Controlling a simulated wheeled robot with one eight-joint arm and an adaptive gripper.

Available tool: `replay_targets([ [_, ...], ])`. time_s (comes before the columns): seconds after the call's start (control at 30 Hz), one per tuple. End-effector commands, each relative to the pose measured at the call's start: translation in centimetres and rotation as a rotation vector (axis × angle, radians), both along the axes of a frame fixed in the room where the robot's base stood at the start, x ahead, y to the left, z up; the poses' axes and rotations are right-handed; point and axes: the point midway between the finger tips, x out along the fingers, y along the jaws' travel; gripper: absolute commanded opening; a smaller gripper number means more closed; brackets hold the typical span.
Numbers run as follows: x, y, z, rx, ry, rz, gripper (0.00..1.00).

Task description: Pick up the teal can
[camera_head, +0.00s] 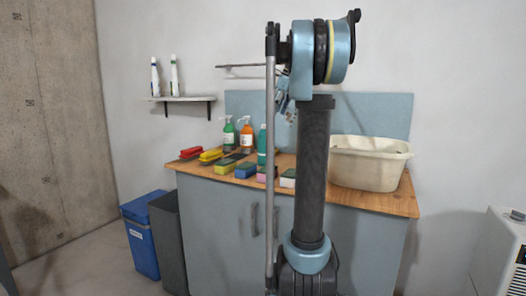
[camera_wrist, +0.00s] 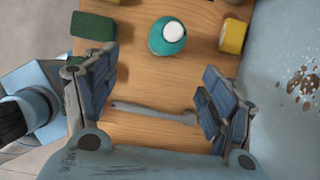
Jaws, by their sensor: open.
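The teal can (camera_head: 262,145) stands upright on the wooden counter, partly hidden by my arm in the head view. In the wrist view the teal can (camera_wrist: 160,44) shows from above, with a round white top. It stands at the top of that picture, beyond my fingertips and roughly between their lines. My gripper (camera_wrist: 158,85) is open, its two padded fingers wide apart with nothing held between them. In the head view my gripper (camera_head: 287,103) is small, partly hidden behind my arm, and above the counter.
The counter (camera_head: 384,202) also holds green (camera_head: 228,134) and orange (camera_head: 246,136) bottles, several sponges (camera_head: 245,170), brushes (camera_head: 191,153) and a cream basin (camera_head: 368,168). A shelf (camera_head: 182,99) is on the wall at left. A thin grey bar (camera_wrist: 150,112) lies across the wrist view.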

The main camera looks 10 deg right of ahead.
Motion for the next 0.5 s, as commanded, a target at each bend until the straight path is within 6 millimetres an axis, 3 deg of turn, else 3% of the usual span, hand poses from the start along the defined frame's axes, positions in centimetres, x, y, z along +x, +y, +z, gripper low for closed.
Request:
replay_targets([
  [0.17, 1.0, -0.2, 0.2, 0.021, 0.013, -0.05, 0.76],
  [0.5, 2.3, 1.4, -4.8, 0.02, 0.012, -0.048, 0.76],
])
